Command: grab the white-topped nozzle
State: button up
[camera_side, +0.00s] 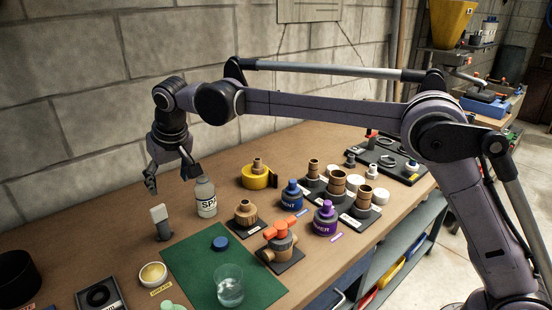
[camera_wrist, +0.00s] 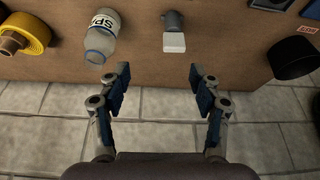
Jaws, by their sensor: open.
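The white-topped nozzle (camera_side: 161,225) stands upright on the wooden bench near its wall side, with a grey body and a pale block-like top. In the wrist view the nozzle (camera_wrist: 174,31) is near the top, slightly right of centre, its white top toward me. My gripper (camera_side: 173,180) hangs from the arm above the bench, higher than the nozzle and close to it. In the wrist view my gripper (camera_wrist: 159,78) has its two fingers spread wide with nothing between them. The nozzle lies beyond the fingertips and touches neither finger.
A clear bottle marked "SP" (camera_side: 206,198) stands just right of the nozzle and below one finger; it also shows in the wrist view (camera_wrist: 101,38). A green mat (camera_side: 190,267) lies in front. A black cylinder (camera_wrist: 291,58) sits to the right. A block wall (camera_side: 90,100) backs the bench.

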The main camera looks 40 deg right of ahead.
aim_at(158, 208)
jog(key=a+x, duration=0.1)
jog(key=x, duration=0.7)
jog(key=a+x, duration=0.1)
jog(key=x, duration=0.3)
jog(key=shift+w+a+f, duration=0.25)
jog(key=shift+w+a, duration=0.05)
jog(key=shift+w, duration=0.1)
grip_shut()
